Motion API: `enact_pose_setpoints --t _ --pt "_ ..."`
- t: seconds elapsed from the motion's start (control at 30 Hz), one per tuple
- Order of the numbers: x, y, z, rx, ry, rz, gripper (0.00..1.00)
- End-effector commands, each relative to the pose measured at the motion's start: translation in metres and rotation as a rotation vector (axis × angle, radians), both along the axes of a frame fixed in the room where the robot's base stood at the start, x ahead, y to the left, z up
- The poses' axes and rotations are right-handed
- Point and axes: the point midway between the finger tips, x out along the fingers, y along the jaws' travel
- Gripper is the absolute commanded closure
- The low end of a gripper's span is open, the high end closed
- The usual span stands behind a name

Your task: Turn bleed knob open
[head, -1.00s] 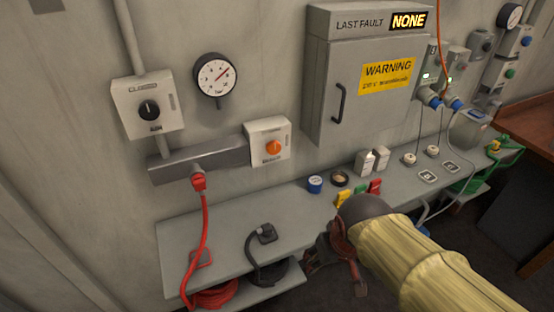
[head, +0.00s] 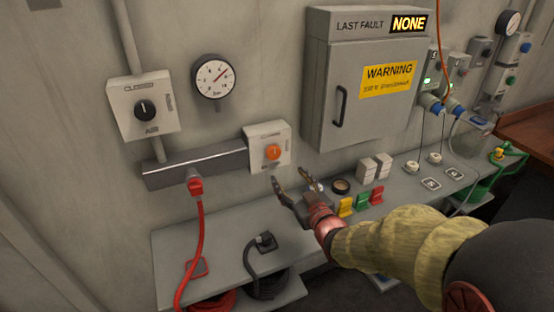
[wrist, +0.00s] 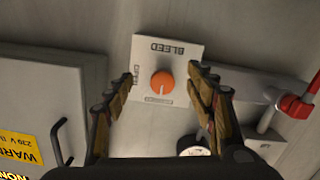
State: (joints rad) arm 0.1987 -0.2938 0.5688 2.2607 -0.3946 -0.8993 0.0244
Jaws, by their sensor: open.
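The bleed knob (head: 273,152) is orange and round, on a white square plate (head: 255,133) on the wall. In the wrist view the knob (wrist: 162,84) shows upside down, between my fingers, with a white mark towards the small label below it. "OPEN" stands on the plate at the knob's left there, and "BLEED" above. My gripper (head: 290,180) is open and empty. In the head view it is below and in front of the plate, apart from the knob. The wrist view shows its fingers (wrist: 162,76) spread to either side of the knob, not touching it.
A grey bar (head: 195,167) with a red plug (head: 195,186) adjoins the plate's left. A black AIR knob (head: 145,108) and a gauge (head: 213,76) are on the wall. A warning cabinet (head: 345,60) stands right. A shelf (head: 220,250) with small items runs below.

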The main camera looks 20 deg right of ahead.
Motion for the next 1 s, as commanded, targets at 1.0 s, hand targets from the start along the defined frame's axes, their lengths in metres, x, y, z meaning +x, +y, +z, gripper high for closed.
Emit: enact_pose_setpoints --t 1.0 --pt "0.078 0.018 0.027 0.014 -0.1 0.027 0.45"
